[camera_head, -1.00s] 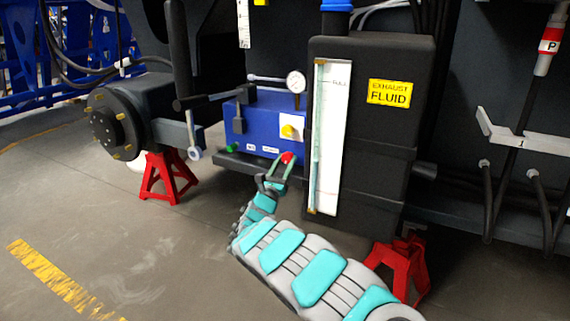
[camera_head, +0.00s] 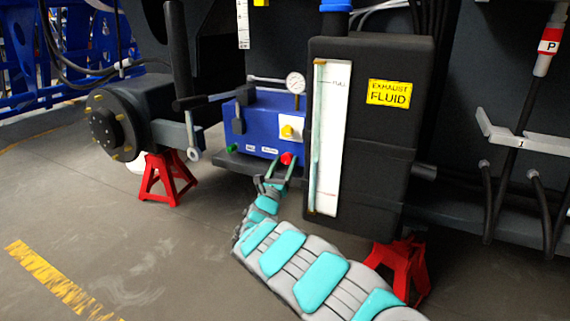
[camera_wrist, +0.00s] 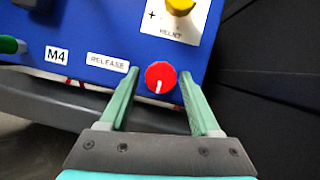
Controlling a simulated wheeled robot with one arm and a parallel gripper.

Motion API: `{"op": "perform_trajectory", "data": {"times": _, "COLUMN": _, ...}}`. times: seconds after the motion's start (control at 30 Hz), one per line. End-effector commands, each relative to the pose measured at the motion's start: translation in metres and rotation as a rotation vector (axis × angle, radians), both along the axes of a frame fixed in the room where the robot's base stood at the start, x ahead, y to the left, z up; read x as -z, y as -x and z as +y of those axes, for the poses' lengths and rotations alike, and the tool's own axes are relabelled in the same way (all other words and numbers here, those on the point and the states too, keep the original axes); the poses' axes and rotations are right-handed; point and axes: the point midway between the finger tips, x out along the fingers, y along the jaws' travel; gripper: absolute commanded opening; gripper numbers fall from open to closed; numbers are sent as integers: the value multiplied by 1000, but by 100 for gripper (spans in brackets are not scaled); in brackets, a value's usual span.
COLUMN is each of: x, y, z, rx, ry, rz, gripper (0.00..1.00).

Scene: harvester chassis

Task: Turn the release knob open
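The release knob (camera_wrist: 160,77) is a round red knob with a white mark pointing down, toward my gripper. It sits on the lower front of a blue box (camera_head: 262,138), right of a "RELEASE" label (camera_wrist: 107,62). It also shows small and red in the head view (camera_head: 286,159). My gripper (camera_wrist: 159,82) is open, with one green finger on each side of the knob. I cannot tell whether the fingertips reach past the knob's face.
A yellow knob (camera_wrist: 181,6) on a white plate is above the red knob. A green knob (camera_wrist: 10,45) is at the left. The black exhaust fluid tank (camera_head: 385,135) stands close on the right. Red stands (camera_head: 166,180) are on the floor.

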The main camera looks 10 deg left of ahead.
Motion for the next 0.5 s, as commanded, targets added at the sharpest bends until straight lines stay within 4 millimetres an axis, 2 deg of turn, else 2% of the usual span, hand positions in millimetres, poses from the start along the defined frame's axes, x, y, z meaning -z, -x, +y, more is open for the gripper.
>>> {"op": "perform_trajectory", "data": {"times": 0.03, "x": 0, "y": 0, "z": 0, "rx": 0, "ry": 0, "rz": 0, "gripper": 70}}
{"op": "perform_trajectory", "data": {"times": 0.1, "x": -1, "y": 0, "z": 0, "rx": 1, "ry": 0, "rz": -1, "gripper": 77}}
{"op": "perform_trajectory", "data": {"times": 0.37, "x": -1, "y": 1, "z": 0, "rx": 1, "ry": 0, "rz": -1, "gripper": 77}}
{"op": "perform_trajectory", "data": {"times": 0.5, "x": 4, "y": 13, "z": 4, "rx": 1, "ry": 3, "rz": 0, "gripper": 77}}
